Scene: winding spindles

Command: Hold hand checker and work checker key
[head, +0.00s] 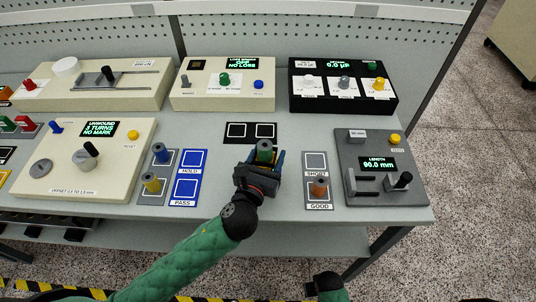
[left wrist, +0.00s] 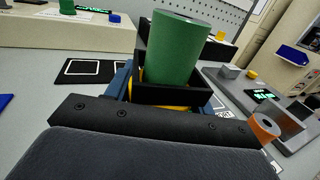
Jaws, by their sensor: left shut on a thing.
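My left gripper (head: 264,165) is at the middle front of the bench, shut on a small black holder (left wrist: 180,93) with yellow beneath it. I cannot tell for sure that this is the hand checker. A green spindle (head: 264,150) stands upright in the holder; it is large and close in the left wrist view (left wrist: 177,48). The holder's front and lower parts are hidden by my gripper, and no checker key is clear in either view. Blue finger parts show on both sides of the holder.
A length gauge (head: 378,189) reading 90.0 mm is at the right. An orange-brown spindle (head: 319,187) stands on the GOOD pad. A black two-square pad (head: 250,139) lies behind my gripper.

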